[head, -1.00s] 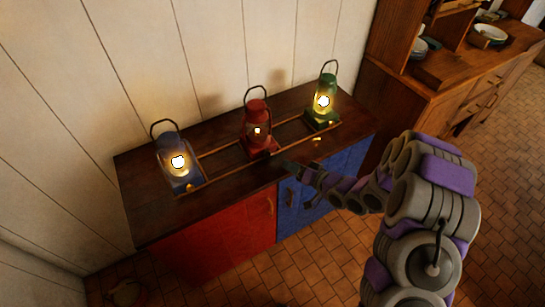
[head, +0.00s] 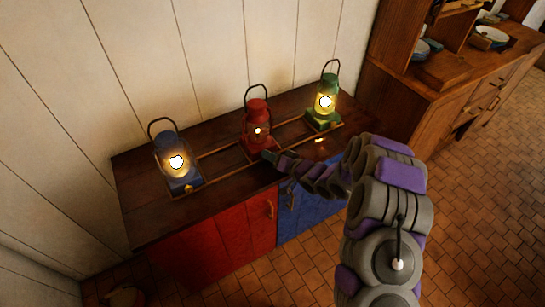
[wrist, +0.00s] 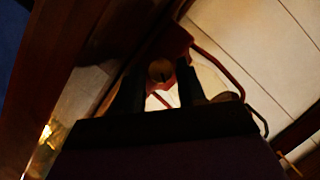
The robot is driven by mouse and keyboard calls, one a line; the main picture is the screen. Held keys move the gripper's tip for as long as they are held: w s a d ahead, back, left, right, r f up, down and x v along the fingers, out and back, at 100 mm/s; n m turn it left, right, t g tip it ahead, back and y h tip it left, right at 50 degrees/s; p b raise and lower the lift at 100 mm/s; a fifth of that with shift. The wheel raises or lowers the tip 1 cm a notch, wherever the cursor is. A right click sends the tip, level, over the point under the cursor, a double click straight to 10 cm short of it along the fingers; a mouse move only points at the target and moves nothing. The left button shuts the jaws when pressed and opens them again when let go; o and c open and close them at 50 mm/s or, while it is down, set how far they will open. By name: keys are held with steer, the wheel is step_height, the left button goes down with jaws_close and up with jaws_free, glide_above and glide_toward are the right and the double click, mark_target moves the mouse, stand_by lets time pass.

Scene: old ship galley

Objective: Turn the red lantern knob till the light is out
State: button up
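The red lantern (head: 257,117) stands upright between two other lanterns on the dark cabinet top. A small, weak flame glows in its glass, much dimmer than its neighbours. My gripper (head: 270,157) is at the front of its base, low over the cabinet top. The two dark fingers of my gripper (wrist: 162,76) are spread, one on each side of the knob. Gaps seem to show between knob and fingers. The head view hides the knob behind my gripper.
A lit blue lantern (head: 178,165) stands to the left and a lit green lantern (head: 324,104) to the right. A low wooden rail (head: 222,149) runs along the lanterns. A wooden cupboard (head: 415,95) with dishes stands at the right. Tiled floor lies in front.

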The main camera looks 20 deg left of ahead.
jaws_close()
steer(key=shift+s+n, duration=0.1)
steer(key=shift+n, duration=0.2)
steer(key=shift+n+t+h, duration=0.3)
steer(key=shift+n+h, duration=0.2)
steer(key=shift+n, duration=0.1)
steer(key=shift+s+a+n+t+h, duration=0.15)
steer(key=shift+n+t+h, duration=0.45)
steer(key=shift+n, duration=0.6)
